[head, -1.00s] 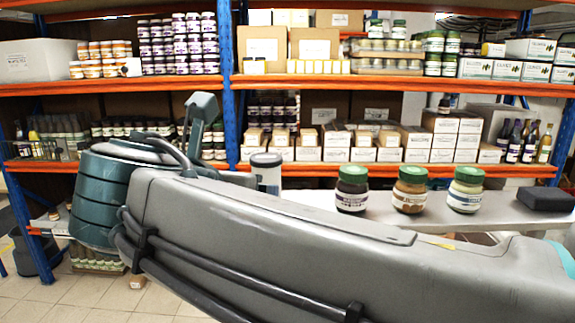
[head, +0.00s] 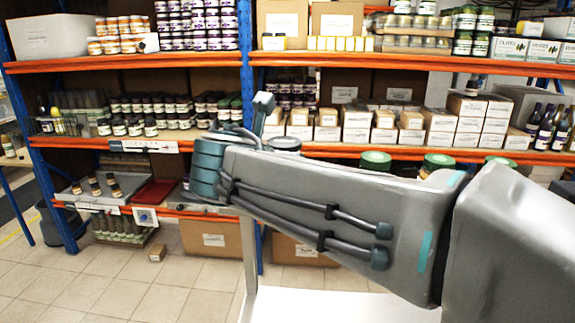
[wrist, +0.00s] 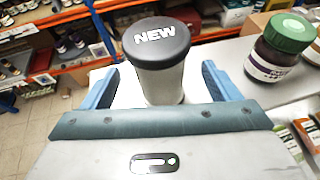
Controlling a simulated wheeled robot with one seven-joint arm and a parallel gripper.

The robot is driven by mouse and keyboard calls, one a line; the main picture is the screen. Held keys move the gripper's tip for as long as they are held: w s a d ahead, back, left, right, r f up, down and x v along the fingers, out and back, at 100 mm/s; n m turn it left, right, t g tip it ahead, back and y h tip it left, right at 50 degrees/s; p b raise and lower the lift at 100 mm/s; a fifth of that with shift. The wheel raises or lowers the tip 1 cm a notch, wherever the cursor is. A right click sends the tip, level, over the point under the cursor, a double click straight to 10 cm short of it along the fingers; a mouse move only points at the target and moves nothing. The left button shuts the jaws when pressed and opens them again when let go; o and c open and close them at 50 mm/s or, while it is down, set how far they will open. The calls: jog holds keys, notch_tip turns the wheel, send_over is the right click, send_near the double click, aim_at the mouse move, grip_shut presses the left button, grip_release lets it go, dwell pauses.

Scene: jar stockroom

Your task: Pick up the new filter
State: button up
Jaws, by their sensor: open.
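The new filter (wrist: 163,82) is a pale cylinder with a black cap marked "NEW". It stands upright on a white tabletop (wrist: 100,90) in the wrist view. In the head view only its dark top (head: 287,143) shows above my arm; the rest is hidden. My gripper (wrist: 160,82) is open, one blue finger on each side of the filter, with a visible gap on both sides. The cap rises above the fingers in the picture. The head view does not show the fingers clearly.
A dark jar with a green lid (wrist: 284,50) stands right of my gripper in the wrist view. More green lids (head: 375,161) show behind my arm in the head view. Orange shelving (head: 200,62) packed with jars and boxes stands behind.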

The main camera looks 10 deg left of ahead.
jog(key=x, duration=0.3)
jog(key=shift+w+f, duration=0.1)
jog(key=shift+w, duration=0.25)
jog(key=shift+c, duration=0.3)
jog(key=c, duration=1.1)
